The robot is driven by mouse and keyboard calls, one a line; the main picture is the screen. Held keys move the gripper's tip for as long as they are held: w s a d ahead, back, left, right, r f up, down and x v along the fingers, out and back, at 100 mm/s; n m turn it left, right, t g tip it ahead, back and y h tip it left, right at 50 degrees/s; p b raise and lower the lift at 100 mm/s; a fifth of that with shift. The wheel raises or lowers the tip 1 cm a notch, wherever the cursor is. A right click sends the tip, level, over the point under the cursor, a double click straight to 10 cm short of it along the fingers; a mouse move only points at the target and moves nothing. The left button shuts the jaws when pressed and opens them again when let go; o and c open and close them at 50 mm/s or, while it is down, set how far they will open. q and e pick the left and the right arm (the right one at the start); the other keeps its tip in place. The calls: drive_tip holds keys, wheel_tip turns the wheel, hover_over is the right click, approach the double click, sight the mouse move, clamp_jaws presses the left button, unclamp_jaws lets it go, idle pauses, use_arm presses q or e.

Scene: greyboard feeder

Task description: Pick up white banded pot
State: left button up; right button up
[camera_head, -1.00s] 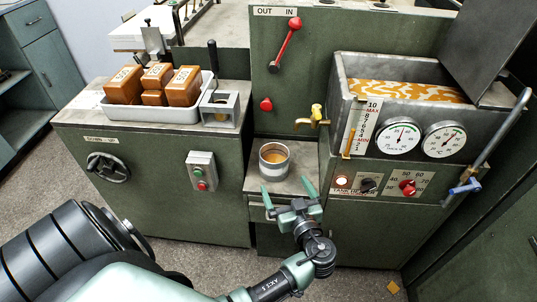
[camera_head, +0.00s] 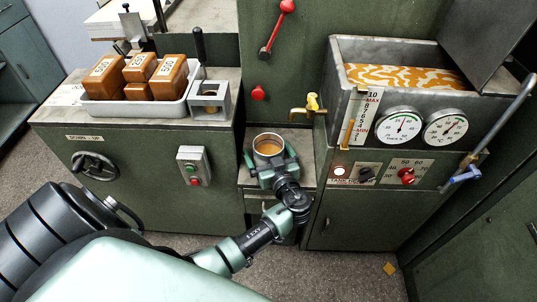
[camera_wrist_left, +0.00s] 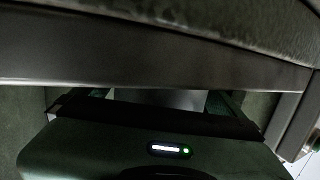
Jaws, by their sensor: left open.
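The white banded pot (camera_head: 268,146) stands on the small low shelf between the two green cabinets. In the head view its round rim and brownish inside show, while its lower front and band are hidden behind my left gripper. My left gripper (camera_head: 269,157) is open, with one finger on each side of the pot. I cannot tell whether the fingers touch it. In the left wrist view the gripper body fills the bottom, and a small pale patch between the fingers may be the pot. My right gripper is not in view.
A yellow tap (camera_head: 313,106) sticks out just above and right of the pot. The tank (camera_head: 342,75) with gauges stands at right. A white tray (camera_head: 130,108) of brown blocks and a grey metal holder (camera_head: 210,100) sit on the left cabinet.

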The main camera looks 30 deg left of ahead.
use_arm(q)
drive_tip(key=shift+w+a+f, duration=0.1)
drive_tip(key=shift+w+a, duration=0.15)
drive_tip(key=shift+a, duration=0.1)
drive_tip(key=c, duration=1.9)
